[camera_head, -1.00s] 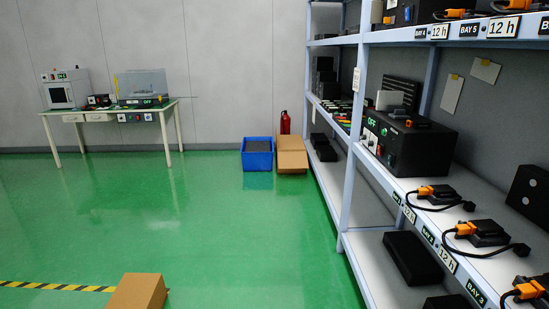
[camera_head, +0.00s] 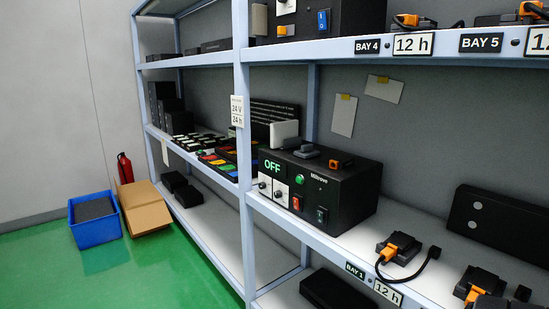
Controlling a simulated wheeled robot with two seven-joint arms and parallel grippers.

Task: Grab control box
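A black box (camera_head: 335,195) with a green OFF display, knobs, a green button and rocker switches stands on the middle shelf, near the centre of the view. It looks like control equipment, but no label I can read names it the control box. Small dark parts and an orange connector (camera_head: 341,164) lie on its top. Another black box (camera_head: 340,14) with a blue switch stands on the upper shelf, cut off by the top edge. Neither of my grippers shows.
Shelf posts (camera_head: 241,130) and edges frame the bays. Batteries with orange connectors (camera_head: 398,248) sit on the right shelf. A blue crate (camera_head: 98,234), a cardboard box (camera_head: 147,217) and a red extinguisher (camera_head: 125,168) stand at left. The green floor (camera_head: 150,280) is clear in front.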

